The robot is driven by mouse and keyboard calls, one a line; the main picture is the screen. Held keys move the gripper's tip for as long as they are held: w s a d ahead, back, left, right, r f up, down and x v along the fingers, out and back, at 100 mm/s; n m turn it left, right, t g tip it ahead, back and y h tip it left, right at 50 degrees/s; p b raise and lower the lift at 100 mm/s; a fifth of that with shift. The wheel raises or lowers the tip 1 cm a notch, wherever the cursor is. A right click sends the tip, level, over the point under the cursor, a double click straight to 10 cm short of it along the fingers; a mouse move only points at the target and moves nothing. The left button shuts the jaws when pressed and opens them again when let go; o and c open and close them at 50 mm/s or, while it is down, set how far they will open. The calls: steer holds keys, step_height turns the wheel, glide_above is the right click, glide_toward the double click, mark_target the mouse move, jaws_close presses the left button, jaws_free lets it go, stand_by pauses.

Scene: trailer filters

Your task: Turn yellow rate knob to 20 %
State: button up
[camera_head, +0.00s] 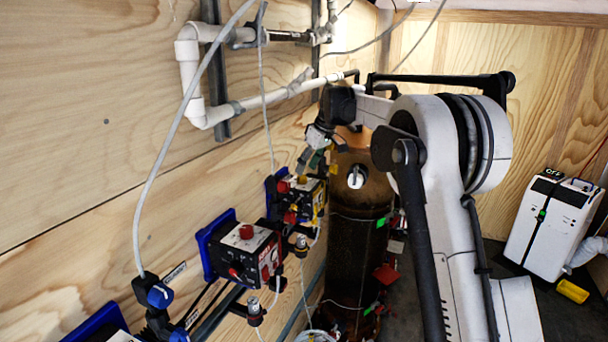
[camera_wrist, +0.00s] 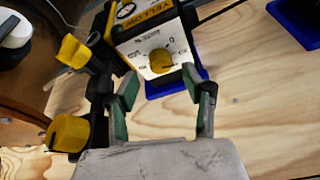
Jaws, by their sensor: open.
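The yellow rate knob (camera_wrist: 161,61) shows in the wrist view on the white dial face of a pump box labelled YELLOW (camera_wrist: 150,35). Printed scale marks ring the knob; its exact setting is too small to read. My gripper (camera_wrist: 159,73) is open, with its green-lined fingers pointing at the dial face. The knob appears between the two fingertips, with a gap on each side; I cannot tell the remaining depth. In the head view, my gripper (camera_head: 311,160) is above and close to the yellow-marked pump (camera_head: 307,196) on the wooden wall. The knob's face is not clear there.
Yellow fittings (camera_wrist: 75,52) and a larger yellow cap (camera_wrist: 68,133) stand left of my gripper in the wrist view. A red-knobbed pump (camera_head: 247,252) is mounted nearer on the wall. A brown tank (camera_head: 352,230) stands close behind. White pipes (camera_head: 190,75) run above.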

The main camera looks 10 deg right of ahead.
steer(key=v, duration=0.8)
steer(key=shift+w, duration=0.1)
steer(key=s+a+r+m+t+h+b, duration=0.1)
steer(key=s+a+m+t+h+b, duration=0.2)
steer(key=s, duration=2.3)
steer(key=s+f+m, duration=0.2)
steer(key=s+f, duration=0.6)
steer(key=s, duration=0.4)
steer(key=s+f+m, duration=0.2)
steer(key=s+f, duration=0.6)
steer(key=s, duration=0.4)
steer(key=shift+s+a+f+m+t, duration=0.25)
steer(key=shift+s+a+m+t, duration=0.05)
steer(key=shift+a+t, duration=0.1)
